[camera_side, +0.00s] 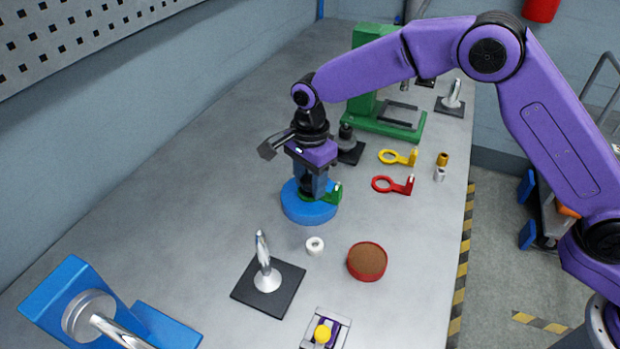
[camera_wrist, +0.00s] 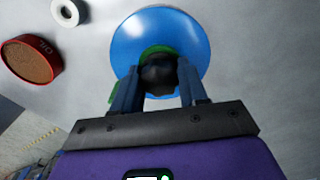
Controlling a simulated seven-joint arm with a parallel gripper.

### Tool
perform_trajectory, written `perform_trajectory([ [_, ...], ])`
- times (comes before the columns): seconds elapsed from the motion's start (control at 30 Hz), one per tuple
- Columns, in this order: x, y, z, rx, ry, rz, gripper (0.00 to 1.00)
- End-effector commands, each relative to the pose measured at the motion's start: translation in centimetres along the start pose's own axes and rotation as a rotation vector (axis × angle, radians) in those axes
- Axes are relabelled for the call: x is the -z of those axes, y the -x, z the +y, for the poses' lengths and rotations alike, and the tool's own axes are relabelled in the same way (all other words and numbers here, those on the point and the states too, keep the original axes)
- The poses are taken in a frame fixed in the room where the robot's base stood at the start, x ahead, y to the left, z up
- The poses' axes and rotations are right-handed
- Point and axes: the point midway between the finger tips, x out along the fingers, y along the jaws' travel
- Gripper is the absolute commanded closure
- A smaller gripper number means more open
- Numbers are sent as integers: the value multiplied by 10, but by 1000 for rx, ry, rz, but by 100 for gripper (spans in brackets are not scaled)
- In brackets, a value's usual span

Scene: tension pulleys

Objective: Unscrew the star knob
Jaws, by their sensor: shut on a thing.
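The star knob (camera_wrist: 158,75) is dark and sits over the middle of a round blue base (camera_side: 309,209). The base also shows in the wrist view (camera_wrist: 160,28). A green part (camera_side: 334,194) lies on top of the base, partly hidden under the knob. My gripper (camera_wrist: 158,90) points down at the base, with one finger on each side of the knob, and is shut on it. In the side view my fingers hide most of the knob, so I cannot tell its height on the thread there.
A red-rimmed round tin (camera_side: 367,262) and a white ring (camera_side: 315,245) lie nearby. A black-plated metal stand (camera_side: 267,284) is in front. Yellow (camera_side: 398,158) and red (camera_side: 392,185) ring-ended parts lie to the right. A green press frame (camera_side: 385,122) stands behind.

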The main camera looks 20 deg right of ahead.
Motion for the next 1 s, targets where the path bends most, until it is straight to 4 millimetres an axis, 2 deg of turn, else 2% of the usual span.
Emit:
perform_trajectory([
  [0.8,0,2,0,1,958,0,86],
  [1.0,0,2,0,1,1102,0,86],
])
